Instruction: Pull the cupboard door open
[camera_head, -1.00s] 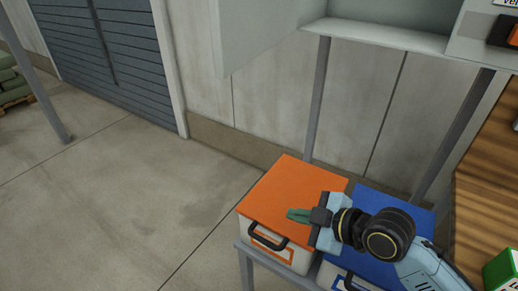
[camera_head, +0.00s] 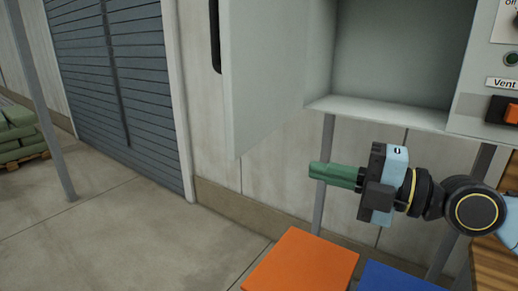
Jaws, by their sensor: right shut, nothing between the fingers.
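The cupboard (camera_head: 400,112) is a pale grey box at the upper right, with its empty inside showing. Its door (camera_head: 262,80) stands swung open to the left, edge towards me. A dark upright handle (camera_head: 214,36) shows at the door's far left edge. My right gripper (camera_head: 318,172) is below the cupboard opening, to the right of the door's lower corner. Its green fingers point left and are shut with nothing between them. It appears apart from the door. My left gripper is not in view.
An orange-lidded box (camera_head: 300,262) and a blue-lidded box (camera_head: 395,278) stand below my right gripper. A control panel with an orange switch (camera_head: 508,110) is right of the cupboard. Grey posts (camera_head: 325,180) stand beneath it.

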